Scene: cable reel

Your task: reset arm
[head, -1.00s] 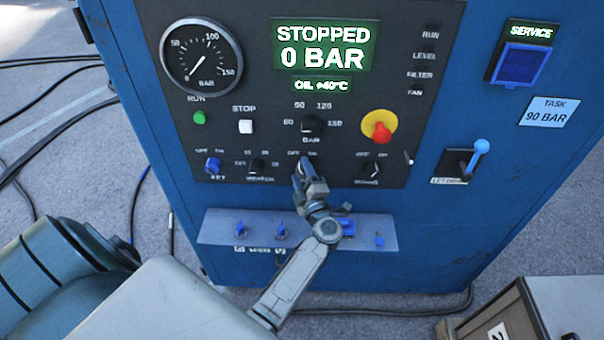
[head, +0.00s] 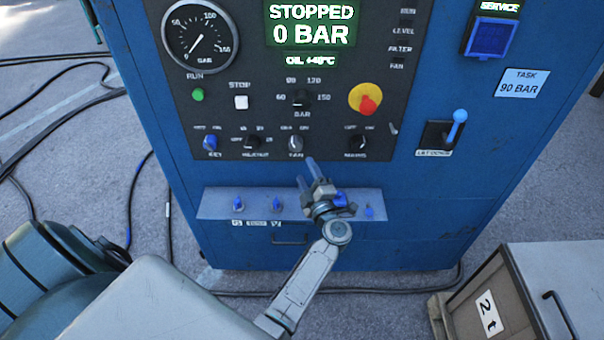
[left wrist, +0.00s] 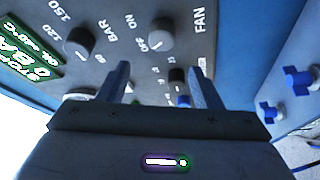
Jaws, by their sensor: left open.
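My left gripper (head: 309,173) is open and empty in front of the blue machine cabinet (head: 400,225). Its fingertips are just below the FAN knob (head: 295,144), apart from it in the head view. In the left wrist view the open fingers of my left gripper (left wrist: 160,82) have nothing between them, and the FAN knob (left wrist: 161,35) is beyond them, clear of both. The display (head: 312,25) reads STOPPED, 0 BAR. My right gripper does not show.
Below the panel a ledge (head: 215,204) carries several blue valve handles; the gripper partly covers one. A red stop button (head: 368,104) and a blue lever (head: 457,128) stick out to the right. A 2 t crate (head: 490,306) stands at lower right. Cables lie on the floor.

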